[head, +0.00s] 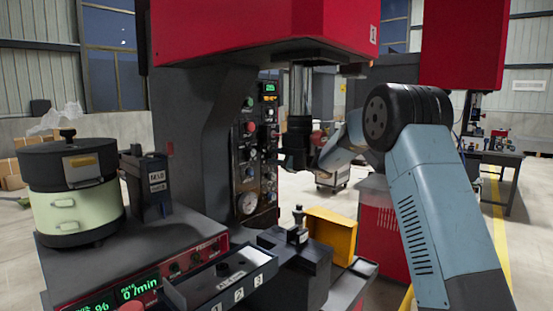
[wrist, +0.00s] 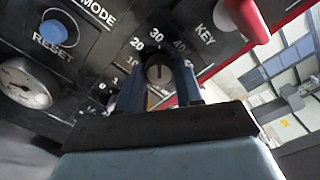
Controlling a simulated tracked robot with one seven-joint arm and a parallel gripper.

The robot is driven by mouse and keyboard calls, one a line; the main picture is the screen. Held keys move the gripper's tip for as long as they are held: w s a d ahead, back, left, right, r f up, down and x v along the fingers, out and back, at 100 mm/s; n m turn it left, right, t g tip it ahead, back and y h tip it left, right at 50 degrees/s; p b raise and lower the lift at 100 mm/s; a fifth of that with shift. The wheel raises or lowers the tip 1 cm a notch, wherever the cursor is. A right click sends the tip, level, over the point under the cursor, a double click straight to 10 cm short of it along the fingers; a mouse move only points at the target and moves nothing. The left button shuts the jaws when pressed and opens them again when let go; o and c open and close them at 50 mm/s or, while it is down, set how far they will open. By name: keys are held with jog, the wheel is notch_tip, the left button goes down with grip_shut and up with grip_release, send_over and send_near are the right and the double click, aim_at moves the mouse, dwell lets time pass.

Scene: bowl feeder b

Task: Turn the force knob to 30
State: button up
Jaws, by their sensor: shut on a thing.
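The force knob (wrist: 158,72) is a small dark round knob on the black control panel (wrist: 95,55), in the upper middle of the wrist view. Printed numbers surround it, with 30 directly above it in the picture. A pale line on its face runs roughly up and down, toward 30; the exact setting is too small to read. My gripper (wrist: 159,85) is shut on the knob, one finger at each side. In the head view my gripper (head: 284,150) reaches the panel (head: 256,165) from the right, and the knob is hidden there.
A blue RESET button (wrist: 54,33), a round gauge (wrist: 28,82) and a red handle (wrist: 247,20) near the KEY label surround the knob. The red press head (head: 262,35) overhangs the panel.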

jog(key=shift+f, duration=0.2)
jog(key=o, duration=1)
jog(key=shift+r, duration=0.1)
jog(key=shift+o, duration=0.2)
jog(key=v, duration=1.3)
jog(key=shift+s+d, duration=0.15)
jog(key=shift+d, duration=0.2)
